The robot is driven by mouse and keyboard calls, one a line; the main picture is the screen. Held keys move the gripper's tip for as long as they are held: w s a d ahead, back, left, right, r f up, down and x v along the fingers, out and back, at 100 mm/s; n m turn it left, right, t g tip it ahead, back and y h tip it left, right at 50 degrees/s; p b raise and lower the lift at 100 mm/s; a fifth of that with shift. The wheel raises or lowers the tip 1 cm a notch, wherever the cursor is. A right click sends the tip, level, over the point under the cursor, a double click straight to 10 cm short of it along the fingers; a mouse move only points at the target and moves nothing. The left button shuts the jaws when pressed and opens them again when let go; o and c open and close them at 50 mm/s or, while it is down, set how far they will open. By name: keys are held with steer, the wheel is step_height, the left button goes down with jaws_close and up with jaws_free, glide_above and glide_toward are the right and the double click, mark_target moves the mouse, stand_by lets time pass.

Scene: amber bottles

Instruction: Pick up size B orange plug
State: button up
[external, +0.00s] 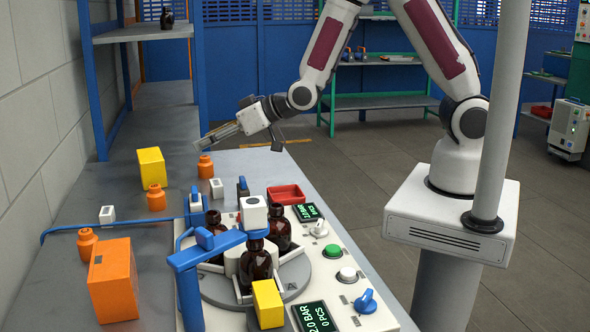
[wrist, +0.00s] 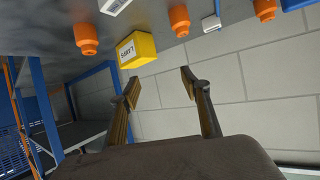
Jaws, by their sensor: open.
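Three orange plugs stand on the grey table in the external view: one at the back (external: 205,166), one in the middle (external: 156,198) and one farther front left (external: 87,242). Three also show in the wrist view, at left (wrist: 86,38), middle (wrist: 180,20) and right (wrist: 265,10). I cannot read a size mark on any, so I cannot tell which is size B. My gripper (external: 207,138) is open and empty, tilted toward the left wall, in the air near the back plug. Its spread fingers (wrist: 159,82) show in the wrist view with nothing between them.
A yellow box (external: 152,168) stands near the plugs, also in the wrist view (wrist: 137,50). Small white blocks (external: 217,188) and an orange box (external: 113,280) share the table. A station with amber bottles (external: 257,262) and a blue frame (external: 190,262) stands in front. A shelf rises behind.

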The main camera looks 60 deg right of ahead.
steer(key=n+t+y, duration=0.1)
glide_toward(155, 186)
steer(key=shift+s+d+r, duration=0.15)
steer(key=shift+s+d, duration=0.55)
steer(key=shift+d, duration=0.1)
steer(key=shift+s+a+f+y, duration=0.1)
steer(key=shift+a+f+y, duration=0.25)
steer(key=shift+f, duration=0.1)
steer(key=shift+x, duration=3.25)
steer(key=shift+w+d, duration=0.1)
steer(key=shift+w, duration=0.1)
steer(key=shift+x, duration=2.6)
steer(key=shift+r, duration=0.1)
jaws_close()
